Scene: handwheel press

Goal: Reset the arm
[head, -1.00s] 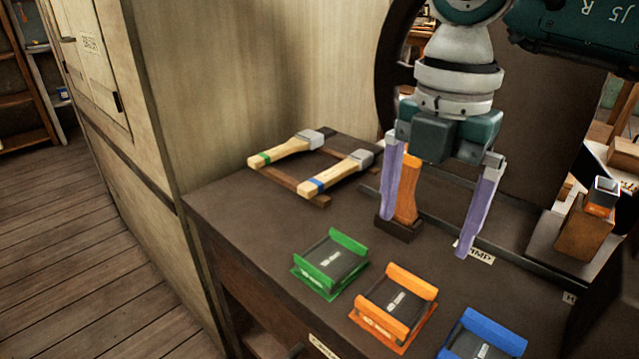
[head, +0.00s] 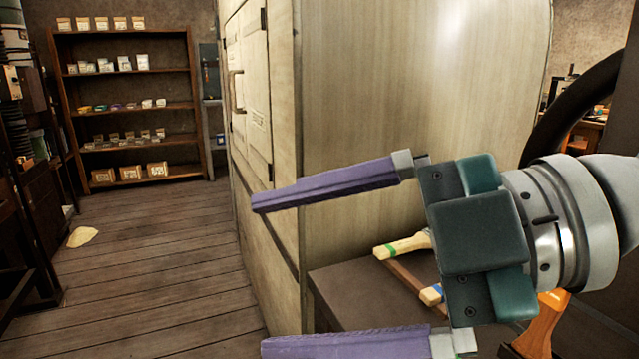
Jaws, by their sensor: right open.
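My right gripper (head: 305,268) is open and empty, large in the lower right of the head view, with its purple fingers pointing left. It is in front of the cabinet and the dark table. My left gripper is out of view. Behind the right gripper, a wooden handle with a green band (head: 402,246) and one with a blue band (head: 431,295) lie on the table, partly hidden. An orange handle (head: 541,325) shows below the wrist.
A tall pale cabinet (head: 400,100) stands just behind the gripper. The dark table (head: 345,290) is mostly hidden. A dark wheel rim (head: 570,105) is at the right. Shelves (head: 130,100) with small boxes stand at the back left. The wooden floor (head: 160,270) is mostly clear.

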